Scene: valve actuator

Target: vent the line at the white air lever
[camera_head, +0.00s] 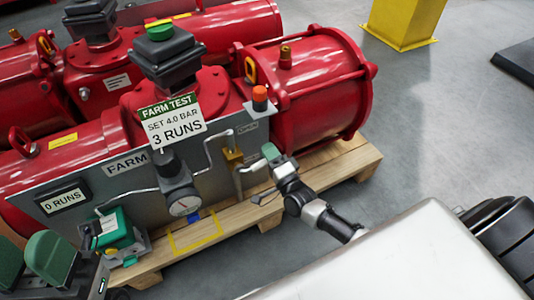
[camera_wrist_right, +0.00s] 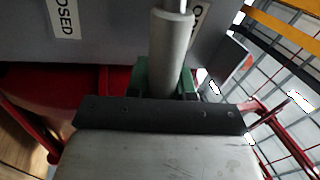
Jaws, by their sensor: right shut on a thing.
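The white air lever (camera_head: 252,168) sits beside the brass valve (camera_head: 233,158) on the grey panel. In the right wrist view its pale round handle (camera_wrist_right: 170,55) runs down between the green finger pads of my right gripper (camera_wrist_right: 165,82). In the head view my right gripper (camera_head: 269,157) is shut on the lever and hides its end. The lever's exact angle is hard to tell. A dial gauge (camera_head: 183,203) stands left of the valve; its reading is too small to tell. My left gripper (camera_head: 38,254) is at the lower left, its green pads apart, with nothing seen between them.
An OPEN label (camera_head: 247,127) is above the valve; a CLOSED label (camera_wrist_right: 62,18) shows in the wrist view. A red button (camera_head: 259,97), a sign reading 3 RUNS (camera_head: 172,121), a 0 RUNS counter (camera_head: 64,199) and a green device (camera_head: 115,231) are nearby. The wooden pallet (camera_head: 335,165) borders clear floor.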

